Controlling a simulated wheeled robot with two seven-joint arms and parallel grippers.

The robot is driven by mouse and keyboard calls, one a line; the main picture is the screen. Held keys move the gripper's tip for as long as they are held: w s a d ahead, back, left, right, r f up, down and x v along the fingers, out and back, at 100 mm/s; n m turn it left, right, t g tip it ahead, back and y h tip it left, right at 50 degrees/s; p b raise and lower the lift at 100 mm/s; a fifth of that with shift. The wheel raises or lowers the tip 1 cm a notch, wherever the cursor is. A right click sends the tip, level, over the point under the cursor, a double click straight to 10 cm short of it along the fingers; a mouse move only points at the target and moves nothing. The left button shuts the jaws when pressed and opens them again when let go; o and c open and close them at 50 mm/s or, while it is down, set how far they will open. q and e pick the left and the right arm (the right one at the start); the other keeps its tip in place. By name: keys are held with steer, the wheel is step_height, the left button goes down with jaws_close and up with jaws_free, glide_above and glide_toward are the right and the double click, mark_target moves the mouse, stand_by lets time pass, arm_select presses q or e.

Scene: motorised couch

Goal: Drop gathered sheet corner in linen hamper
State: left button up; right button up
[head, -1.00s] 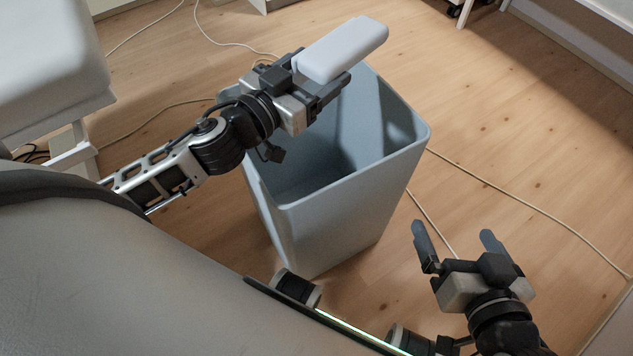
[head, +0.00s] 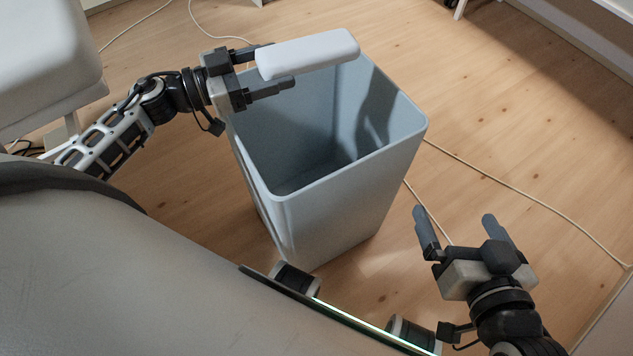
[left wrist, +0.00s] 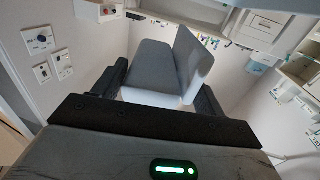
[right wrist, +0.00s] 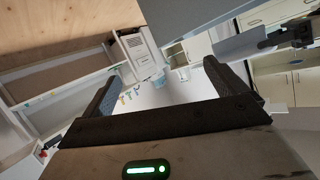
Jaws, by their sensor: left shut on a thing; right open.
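The gathered sheet corner (head: 312,52) is a smooth, pale grey-white rounded block in the head view. My left gripper (head: 280,68) is shut on it and holds it above the back left part of the hamper opening. The block also shows between the fingers in the left wrist view (left wrist: 152,72). The linen hamper (head: 335,215) is a tall, blue-grey, open-topped bin standing on the floor. Its visible inside looks empty, though part is hidden by my left gripper and the block. My right gripper (head: 459,226) is open and empty, to the right of the hamper and apart from it.
A large grey padded surface (head: 120,270) fills the lower left. A white padded piece of furniture (head: 45,60) stands at the upper left. Thin pale cables (head: 530,199) lie on the wooden floor (head: 510,110). The floor right of the hamper is mostly clear.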

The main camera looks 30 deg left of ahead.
arm_select(q)
step_height(320, 180, down, 5)
steer(key=b, duration=0.5)
steer(key=shift+r, duration=0.2)
arm_select(e)
steer(key=a+r+m+t+y, duration=0.1)
steer(key=a+r+y, duration=0.1)
steer(key=shift+w+r+m+t+y, duration=0.1)
steer(key=shift+w+m+t+y, duration=0.05)
steer(key=shift+m+t+y, duration=0.2)
arm_select(q)
steer(key=o, duration=1.2)
